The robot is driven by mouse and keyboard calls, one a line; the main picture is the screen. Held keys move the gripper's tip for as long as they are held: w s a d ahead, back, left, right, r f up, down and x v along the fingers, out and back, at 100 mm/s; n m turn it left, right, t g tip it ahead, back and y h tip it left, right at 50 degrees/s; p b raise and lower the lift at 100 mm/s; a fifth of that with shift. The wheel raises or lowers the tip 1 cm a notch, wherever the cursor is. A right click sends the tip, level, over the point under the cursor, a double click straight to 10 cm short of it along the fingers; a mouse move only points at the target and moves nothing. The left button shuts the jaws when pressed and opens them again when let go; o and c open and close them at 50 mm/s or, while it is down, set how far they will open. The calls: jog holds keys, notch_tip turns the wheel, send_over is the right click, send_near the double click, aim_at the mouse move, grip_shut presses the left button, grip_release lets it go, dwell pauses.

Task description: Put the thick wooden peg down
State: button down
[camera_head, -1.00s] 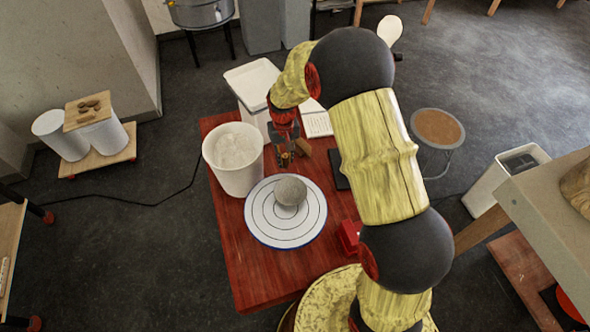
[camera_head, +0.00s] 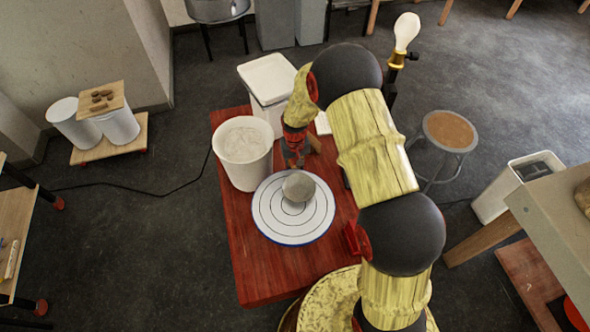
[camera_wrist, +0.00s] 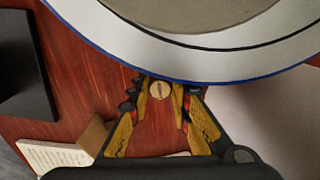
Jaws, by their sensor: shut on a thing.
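My gripper (camera_wrist: 160,95) is shut on the thick wooden peg (camera_wrist: 159,90). In the wrist view the peg shows as a pale round end between the two fingertips, close to the blue rim of a white disc. In the head view my gripper (camera_head: 295,158) is low over the red table (camera_head: 262,272), just behind the disc and right of a white bucket. The peg cannot be made out there. I cannot tell whether the peg touches the table.
The white ringed disc (camera_head: 270,222) carries a grey lump (camera_head: 298,186). The white bucket (camera_head: 243,165) stands left of my gripper. A wooden block (camera_wrist: 95,135) and a paper (camera_wrist: 55,157) lie nearby. A dark flat thing (camera_wrist: 22,75) is also on the table.

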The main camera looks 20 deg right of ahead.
jog(key=shift+f, duration=0.1)
jog(key=c, duration=2.1)
grip_release()
jog(key=shift+f, duration=0.1)
jog(key=o, duration=0.4)
jog(key=shift+o, duration=0.3)
